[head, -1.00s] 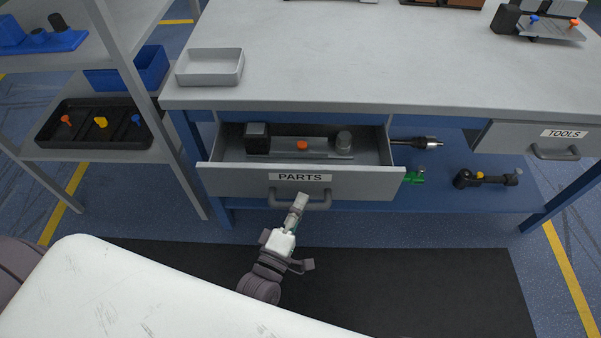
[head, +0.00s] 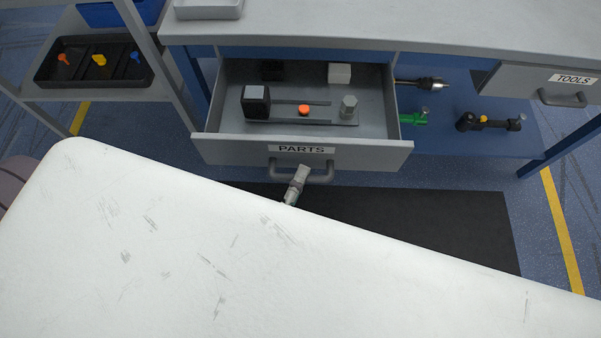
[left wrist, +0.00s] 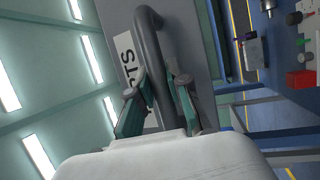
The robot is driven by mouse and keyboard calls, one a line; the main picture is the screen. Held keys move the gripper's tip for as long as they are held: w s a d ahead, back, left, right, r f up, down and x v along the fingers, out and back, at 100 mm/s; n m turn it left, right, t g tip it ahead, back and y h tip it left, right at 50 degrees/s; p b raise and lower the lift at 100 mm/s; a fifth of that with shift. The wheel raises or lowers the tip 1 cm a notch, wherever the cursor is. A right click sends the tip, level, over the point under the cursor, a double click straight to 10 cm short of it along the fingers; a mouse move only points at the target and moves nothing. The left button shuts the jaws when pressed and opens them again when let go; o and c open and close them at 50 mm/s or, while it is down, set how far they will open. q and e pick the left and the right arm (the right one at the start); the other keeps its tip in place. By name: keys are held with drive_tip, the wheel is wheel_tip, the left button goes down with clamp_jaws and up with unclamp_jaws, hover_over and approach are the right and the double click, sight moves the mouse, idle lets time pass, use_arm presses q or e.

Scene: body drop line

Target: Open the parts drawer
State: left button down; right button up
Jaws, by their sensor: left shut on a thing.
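The parts drawer (head: 240,150) is pulled out from under the bench, and its label reads PARTS. Inside it I see a black block with a grey top, an orange piece (head: 303,109), a grey cylinder (head: 348,106), and a black and a white block at the back. My left gripper (head: 301,175) is at the drawer's handle (head: 325,174), low in front of the drawer face. In the left wrist view its fingers (left wrist: 160,95) are shut on the dark handle bar (left wrist: 150,45). My right gripper is not in view.
A shut TOOLS drawer (head: 545,85) is at the right of the bench (head: 420,30). A blue lower shelf (head: 450,145) holds tools. A rack at the left carries a black tray (head: 60,75). A dark mat (head: 450,215) lies on the floor.

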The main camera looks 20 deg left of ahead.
use_arm(q)
drive_tip(key=c, duration=1.1)
unclamp_jaws()
drive_tip(key=shift+s, duration=0.1)
drive_tip(key=v, duration=1.2)
drive_tip(key=shift+f, duration=0.15)
